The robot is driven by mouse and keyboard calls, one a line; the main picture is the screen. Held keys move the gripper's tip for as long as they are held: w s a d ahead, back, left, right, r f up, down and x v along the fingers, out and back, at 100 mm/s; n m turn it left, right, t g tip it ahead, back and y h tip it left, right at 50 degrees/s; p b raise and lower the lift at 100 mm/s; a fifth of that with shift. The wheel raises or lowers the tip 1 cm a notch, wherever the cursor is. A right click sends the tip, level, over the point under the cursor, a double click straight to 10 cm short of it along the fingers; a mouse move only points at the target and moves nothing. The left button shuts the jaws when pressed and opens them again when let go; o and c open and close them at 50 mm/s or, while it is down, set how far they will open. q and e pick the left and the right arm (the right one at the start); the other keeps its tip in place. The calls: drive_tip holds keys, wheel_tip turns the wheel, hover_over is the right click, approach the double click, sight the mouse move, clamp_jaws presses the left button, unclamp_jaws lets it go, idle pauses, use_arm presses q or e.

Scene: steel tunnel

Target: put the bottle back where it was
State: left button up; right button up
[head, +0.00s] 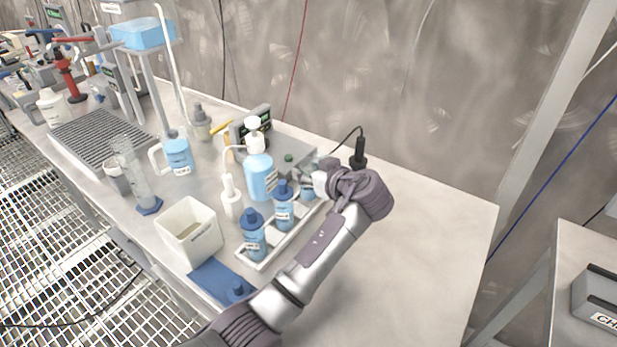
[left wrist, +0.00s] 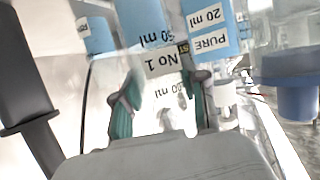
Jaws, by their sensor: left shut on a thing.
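My left gripper (head: 322,184) is at the far end of a white rack (head: 287,241), shut on a small bottle (head: 307,191) with blue contents. The bottle is mostly hidden by the gripper in the head view. In the left wrist view, the two green-padded fingers (left wrist: 161,112) are either side of the bottle (left wrist: 150,28), whose label reads "No 1". I cannot tell whether its base touches the rack. Two blue-capped bottles, one nearer (head: 253,240) and one in the middle (head: 284,211), stand upright in the rack. My right gripper is not in view.
A pump bottle (head: 260,178) and a white squeeze bottle (head: 231,201) stand left of the rack. A white bin (head: 190,232) and blue mat (head: 216,282) are nearer the front. A black upright object (head: 358,150) stands behind the gripper. The bench right of my arm is clear.

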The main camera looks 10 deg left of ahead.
use_arm(q)
drive_tip(key=shift+f, duration=0.95)
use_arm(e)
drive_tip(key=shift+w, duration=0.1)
use_arm(q)
drive_tip(key=o, duration=0.8)
drive_tip(key=shift+f, duration=0.1)
drive_tip(key=o, duration=0.5)
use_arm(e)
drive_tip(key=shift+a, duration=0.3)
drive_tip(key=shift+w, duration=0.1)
